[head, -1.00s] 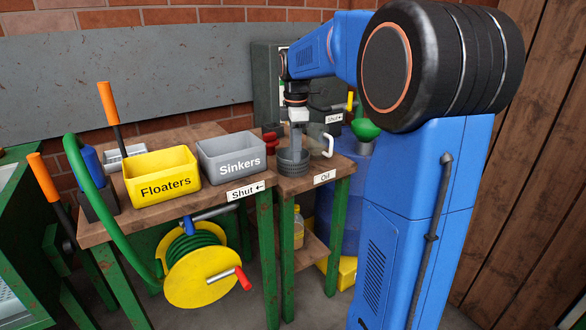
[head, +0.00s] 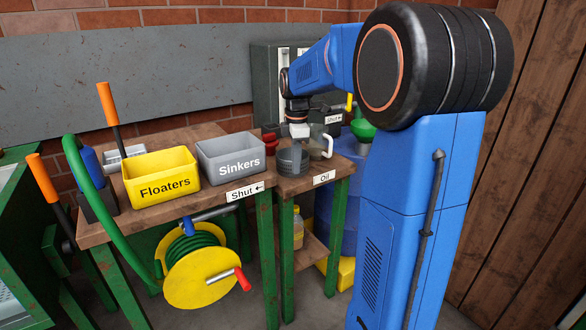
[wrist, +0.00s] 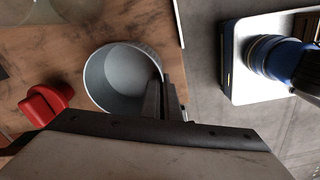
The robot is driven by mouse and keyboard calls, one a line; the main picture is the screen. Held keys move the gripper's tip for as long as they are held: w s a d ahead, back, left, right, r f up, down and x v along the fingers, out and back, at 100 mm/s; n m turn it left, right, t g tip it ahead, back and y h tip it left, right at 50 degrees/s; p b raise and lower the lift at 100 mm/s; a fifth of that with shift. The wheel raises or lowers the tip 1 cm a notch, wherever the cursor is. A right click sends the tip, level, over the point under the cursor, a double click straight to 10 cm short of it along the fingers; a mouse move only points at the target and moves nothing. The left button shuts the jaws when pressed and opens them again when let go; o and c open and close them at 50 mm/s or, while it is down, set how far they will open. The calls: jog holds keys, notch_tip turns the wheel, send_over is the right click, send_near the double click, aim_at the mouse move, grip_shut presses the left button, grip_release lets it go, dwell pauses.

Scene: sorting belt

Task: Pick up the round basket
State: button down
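The round basket (head: 289,167) is grey and stands upright on the small wooden table at the right, above the "Oil" label. In the wrist view I look into its open top, and it is empty (wrist: 118,80). My gripper (head: 296,147) is down at the basket. In the wrist view its two fingers (wrist: 165,101) are at the basket's right rim, close together, seemingly one on each side of the wall. The fingertips are partly hidden, so I cannot tell whether they are clamped on it.
A red object (wrist: 42,104) stands close left of the basket. A clear jug with a white handle (head: 328,146) is at its right. The yellow Floaters bin (head: 166,188) and grey Sinkers bin (head: 238,168) stand on the left table. A green funnel (head: 363,131) is behind right.

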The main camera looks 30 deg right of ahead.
notch_tip(320, 180, up, 10)
jog(key=shift+r, duration=0.1)
dwell(0.5)
dwell(0.9)
